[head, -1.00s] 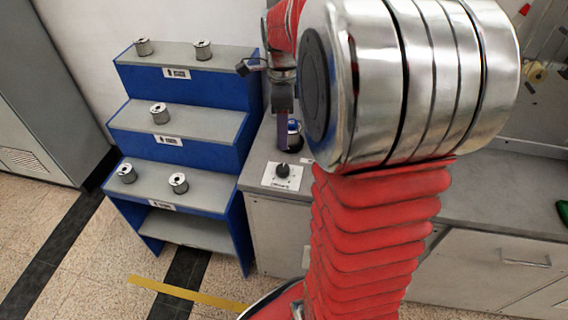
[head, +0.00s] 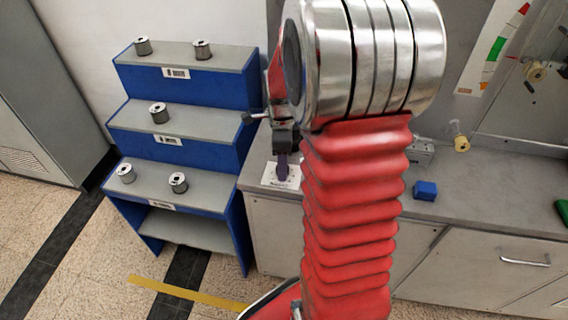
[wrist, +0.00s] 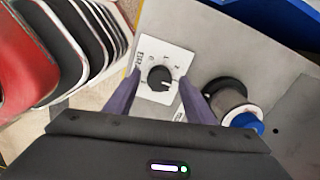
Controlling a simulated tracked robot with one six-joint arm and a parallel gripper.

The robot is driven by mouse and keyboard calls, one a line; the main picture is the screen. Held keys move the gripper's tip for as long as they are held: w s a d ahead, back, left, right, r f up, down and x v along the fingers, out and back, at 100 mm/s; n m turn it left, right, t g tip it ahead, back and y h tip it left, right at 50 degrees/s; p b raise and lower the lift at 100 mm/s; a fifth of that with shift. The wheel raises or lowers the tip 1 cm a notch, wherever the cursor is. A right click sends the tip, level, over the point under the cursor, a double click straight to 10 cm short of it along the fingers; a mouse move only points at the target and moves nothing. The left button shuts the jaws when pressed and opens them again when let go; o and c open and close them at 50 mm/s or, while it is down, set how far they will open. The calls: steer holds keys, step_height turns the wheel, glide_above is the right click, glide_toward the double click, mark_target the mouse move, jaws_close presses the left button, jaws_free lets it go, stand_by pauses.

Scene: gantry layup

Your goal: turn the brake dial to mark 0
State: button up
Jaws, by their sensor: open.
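The brake dial (wrist: 159,77) is a round black knob on a white plate (wrist: 176,57) with printed marks, on the grey bench top. I cannot read which mark the dial points to. In the head view my gripper (head: 282,170) is over the white plate (head: 268,174) and hides the dial.
A dark spool with a blue cap (wrist: 228,98) stands close beside the plate. A blue block (head: 425,190) lies on the bench (head: 470,205) to the right. A blue stepped rack (head: 185,125) with several metal spools stands left of the bench.

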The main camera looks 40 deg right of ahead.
steer(key=shift+f, duration=0.5)
